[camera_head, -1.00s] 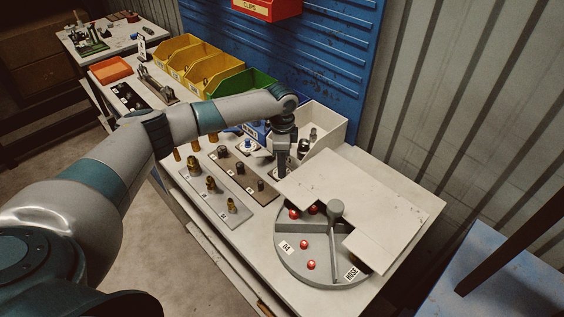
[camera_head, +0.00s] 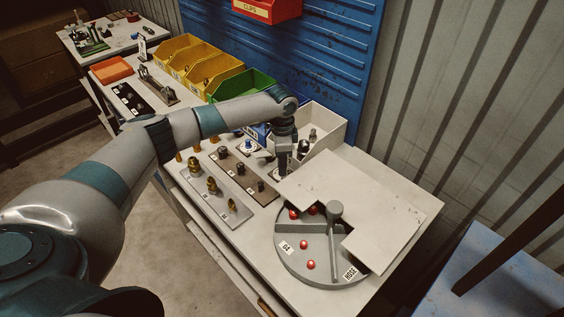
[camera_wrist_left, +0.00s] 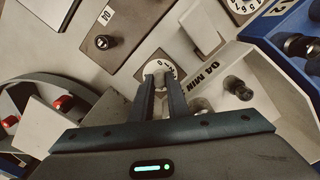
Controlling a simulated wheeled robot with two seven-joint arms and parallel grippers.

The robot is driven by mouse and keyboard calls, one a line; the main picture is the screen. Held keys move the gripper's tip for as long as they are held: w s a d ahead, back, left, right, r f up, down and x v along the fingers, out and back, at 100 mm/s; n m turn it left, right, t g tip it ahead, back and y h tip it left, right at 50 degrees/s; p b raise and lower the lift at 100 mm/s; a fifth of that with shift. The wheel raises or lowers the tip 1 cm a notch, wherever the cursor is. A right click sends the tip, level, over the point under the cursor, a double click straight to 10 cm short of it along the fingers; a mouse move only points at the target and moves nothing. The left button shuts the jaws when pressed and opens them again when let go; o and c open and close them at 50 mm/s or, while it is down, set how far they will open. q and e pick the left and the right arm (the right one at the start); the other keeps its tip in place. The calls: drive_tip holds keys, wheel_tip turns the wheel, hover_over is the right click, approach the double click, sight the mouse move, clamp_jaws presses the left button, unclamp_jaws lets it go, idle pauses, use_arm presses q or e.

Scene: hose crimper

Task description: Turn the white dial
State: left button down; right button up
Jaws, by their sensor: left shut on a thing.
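The white dial (camera_wrist_left: 153,67) is a round white disc with dark marks, at the middle of the left wrist view. My left gripper (camera_wrist_left: 158,76) points down at it, its two fingers shut on the dial's small knob. The fingers hide most of the knob and part of the disc. In the head view my left gripper (camera_head: 282,174) stands over the dial, beside the pale bin, and largely hides it. My right gripper is in neither view.
A second dial (camera_head: 248,147) lies farther back. The pale bin (camera_head: 325,122) stands close behind my gripper. A grey turntable with red balls (camera_head: 318,254) and a flat pale cover (camera_head: 390,205) lie to the right. Plates with brass fittings (camera_head: 215,190) lie left.

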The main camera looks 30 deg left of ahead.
use_arm(q)
drive_tip(key=n+p, duration=0.3)
drive_tip(key=shift+r, duration=0.2)
drive_tip(key=shift+f+n+p, duration=0.1)
drive_tip(key=shift+n+p, duration=0.5)
drive_tip(key=shift+n, duration=0.2)
drive_tip(key=c, duration=1.7)
unclamp_jaws()
drive_tip(key=shift+r+b, duration=2.85)
drive_tip(key=shift+r, duration=5.85)
